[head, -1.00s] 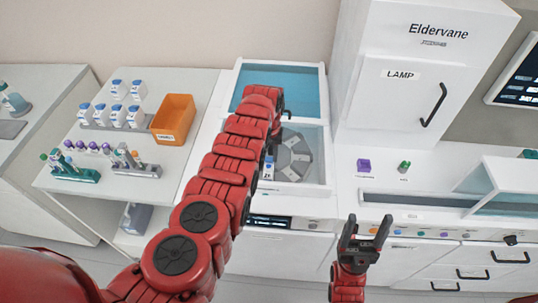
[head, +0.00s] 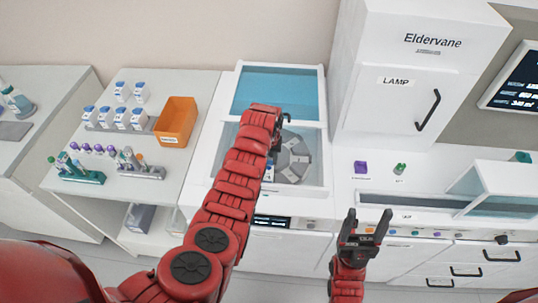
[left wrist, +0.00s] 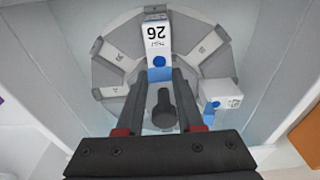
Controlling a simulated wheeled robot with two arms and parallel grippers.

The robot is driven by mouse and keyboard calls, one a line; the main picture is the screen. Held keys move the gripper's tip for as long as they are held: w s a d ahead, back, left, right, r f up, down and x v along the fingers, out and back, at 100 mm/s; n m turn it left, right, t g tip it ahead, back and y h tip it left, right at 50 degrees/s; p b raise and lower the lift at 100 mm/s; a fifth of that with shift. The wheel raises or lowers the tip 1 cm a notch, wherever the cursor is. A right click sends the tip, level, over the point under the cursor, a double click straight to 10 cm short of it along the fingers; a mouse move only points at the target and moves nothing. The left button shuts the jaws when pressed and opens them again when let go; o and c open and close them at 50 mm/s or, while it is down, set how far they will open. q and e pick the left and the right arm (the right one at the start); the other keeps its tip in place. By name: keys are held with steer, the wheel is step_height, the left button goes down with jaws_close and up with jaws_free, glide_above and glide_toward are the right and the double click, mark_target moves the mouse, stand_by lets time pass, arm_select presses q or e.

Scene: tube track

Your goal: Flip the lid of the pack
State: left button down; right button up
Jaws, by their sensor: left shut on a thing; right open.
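A second white pack (left wrist: 218,92) with a blue lid sits on the plate to the right, apart from the fingers. In the head view my left gripper (head: 284,122) is over the machine's open bay, and my arm hides most of the held pack. My right gripper (head: 364,232) is open and empty in front of the counter.
The bay belongs to a white machine with a raised blue-tinted cover (head: 277,92). A table at the left holds several white bottles (head: 122,116), tube racks (head: 82,172) and an orange bin (head: 176,122). A white LAMP cabinet (head: 405,95) stands to the right.

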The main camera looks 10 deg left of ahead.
arm_select(q)
steer(key=shift+s+t+p, duration=0.25)
steer(key=shift+t+p, duration=0.15)
steer(key=shift+p, duration=0.3)
steer(key=shift+s+f+t, duration=0.15)
steer(key=shift+f+t, duration=0.1)
steer(key=shift+t, duration=0.15)
steer(key=t+b, duration=0.1)
steer(key=f+t+b, duration=0.1)
steer(key=shift+s+b, duration=0.35)
steer(key=b, duration=0.1)
steer(key=t+b, duration=0.1)
steer(key=shift+s+t+b, duration=0.25)
steer(key=shift+t+b, duration=0.05)
steer(key=shift+r+b, duration=0.1)
steer(key=shift+b, duration=0.2)
steer(key=c, duration=0.5)
jaws_free()
steer(key=shift+r, duration=0.15)
